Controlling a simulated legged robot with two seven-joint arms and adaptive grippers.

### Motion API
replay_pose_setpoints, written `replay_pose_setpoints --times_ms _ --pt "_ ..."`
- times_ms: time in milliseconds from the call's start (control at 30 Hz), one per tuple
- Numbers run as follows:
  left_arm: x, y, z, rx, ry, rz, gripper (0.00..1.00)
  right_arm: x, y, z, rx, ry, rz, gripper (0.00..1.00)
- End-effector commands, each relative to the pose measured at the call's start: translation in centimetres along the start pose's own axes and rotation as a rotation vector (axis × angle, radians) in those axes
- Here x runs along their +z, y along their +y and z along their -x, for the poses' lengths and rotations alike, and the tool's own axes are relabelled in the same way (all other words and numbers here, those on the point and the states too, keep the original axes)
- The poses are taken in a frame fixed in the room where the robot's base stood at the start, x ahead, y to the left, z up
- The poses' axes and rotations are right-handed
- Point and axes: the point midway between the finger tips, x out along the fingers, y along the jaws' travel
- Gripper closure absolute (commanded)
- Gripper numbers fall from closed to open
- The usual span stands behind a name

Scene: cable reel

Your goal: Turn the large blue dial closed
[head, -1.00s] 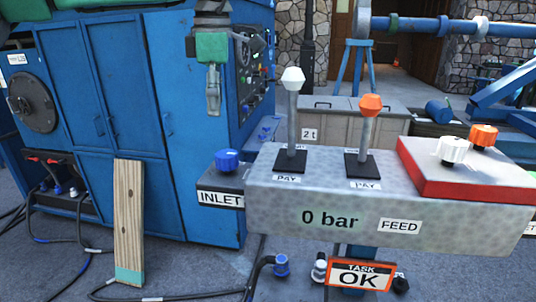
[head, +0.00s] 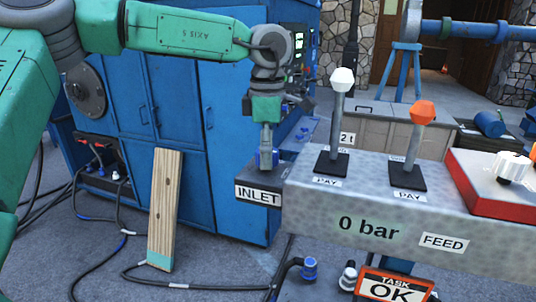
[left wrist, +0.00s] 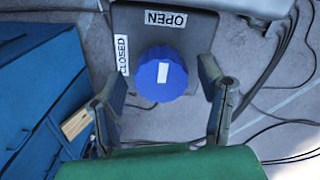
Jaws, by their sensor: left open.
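The blue dial (left wrist: 162,76) sits on a dark plate in the left wrist view. Its white mark points up toward the OPEN label (left wrist: 166,18); the CLOSED label (left wrist: 123,55) is at its left. My left gripper (left wrist: 163,82) is open, one finger on each side of the dial, with gaps visible. In the head view my left gripper (head: 266,143) points down over the dial (head: 275,158), partly hiding it, above the INLET label (head: 257,195). My right gripper is not in view.
A grey panel (head: 310,210) right of the dial carries a white-knobbed lever (head: 336,120) and an orange-knobbed lever (head: 415,145). A blue cabinet (head: 175,110) stands behind. A wooden plank (head: 165,208) stands at left. Cables lie on the floor.

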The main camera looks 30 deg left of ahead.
Motion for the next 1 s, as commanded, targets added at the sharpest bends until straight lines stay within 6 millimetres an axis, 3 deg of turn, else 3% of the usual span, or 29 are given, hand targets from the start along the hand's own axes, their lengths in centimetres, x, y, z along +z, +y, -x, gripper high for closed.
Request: replay_pose_setpoints --times_ms 367,500,767,1000 --pt "0.1 -0.1 -0.6 0.001 0.000 -0.001 0.38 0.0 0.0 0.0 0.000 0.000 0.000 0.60" --pt "0.1 -0.1 -0.6 0.001 0.000 -0.001 0.88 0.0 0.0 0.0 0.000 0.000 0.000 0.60" --pt "0.1 0.1 -0.5 0.002 -0.002 0.008 0.88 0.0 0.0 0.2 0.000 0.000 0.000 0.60" --pt "0.1 0.1 -0.2 0.002 -0.003 0.089 0.88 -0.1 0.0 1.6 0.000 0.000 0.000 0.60"
